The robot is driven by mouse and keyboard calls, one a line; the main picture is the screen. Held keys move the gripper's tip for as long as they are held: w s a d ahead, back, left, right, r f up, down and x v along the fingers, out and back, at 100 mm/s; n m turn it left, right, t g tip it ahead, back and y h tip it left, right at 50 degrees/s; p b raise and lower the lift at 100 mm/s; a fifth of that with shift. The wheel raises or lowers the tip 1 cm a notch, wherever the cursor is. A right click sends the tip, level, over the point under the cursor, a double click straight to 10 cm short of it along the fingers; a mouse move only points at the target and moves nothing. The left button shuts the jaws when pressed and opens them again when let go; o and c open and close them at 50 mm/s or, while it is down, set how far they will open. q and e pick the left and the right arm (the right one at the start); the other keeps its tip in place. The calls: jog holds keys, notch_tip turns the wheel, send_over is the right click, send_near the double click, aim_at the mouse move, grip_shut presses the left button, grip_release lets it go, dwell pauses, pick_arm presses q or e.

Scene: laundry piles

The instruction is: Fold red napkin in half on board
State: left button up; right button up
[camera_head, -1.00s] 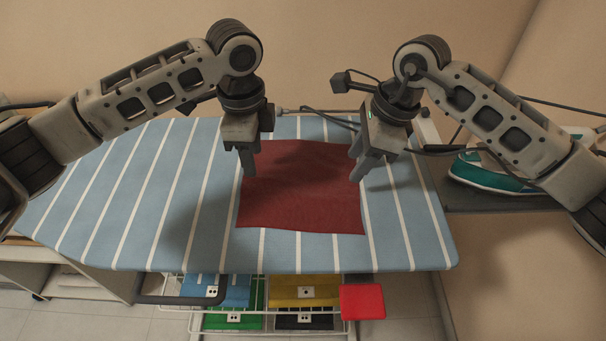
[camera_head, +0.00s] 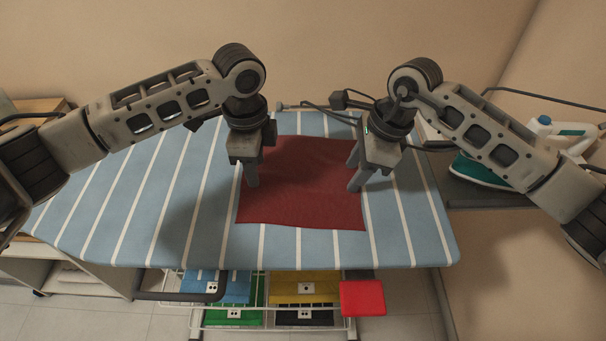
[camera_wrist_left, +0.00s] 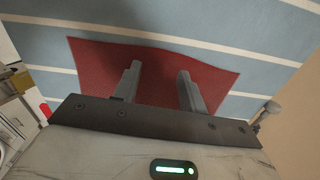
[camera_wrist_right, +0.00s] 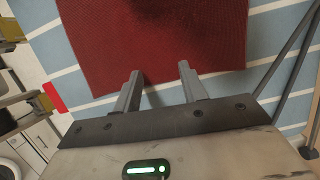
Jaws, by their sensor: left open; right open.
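The red napkin (camera_head: 300,200) lies flat and unfolded on the blue-and-white striped board (camera_head: 130,200). My left gripper (camera_head: 251,184) is over the napkin's left edge, fingers pointing down. In the left wrist view its open fingers (camera_wrist_left: 158,88) appear above the napkin (camera_wrist_left: 100,65), with nothing between them. My right gripper (camera_head: 354,178) is at the napkin's right edge. In the right wrist view its fingers (camera_wrist_right: 158,85) are apart and empty near the napkin's edge (camera_wrist_right: 150,40). I cannot tell whether either gripper touches the cloth.
A teal-and-white iron (camera_head: 480,170) stands on a shelf to the right of the board. Below the board's front edge is a wire rack with coloured bins (camera_head: 305,290) and a red block (camera_head: 362,298). The board's left part is clear.

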pick_arm(q)
jog(key=shift+c, duration=0.2)
pick_arm(e)
jog(key=shift+f, duration=0.1)
jog(key=shift+c, duration=0.2)
pick_arm(q)
jog(key=shift+f, duration=0.1)
grip_shut()
pick_arm(e)
grip_shut()
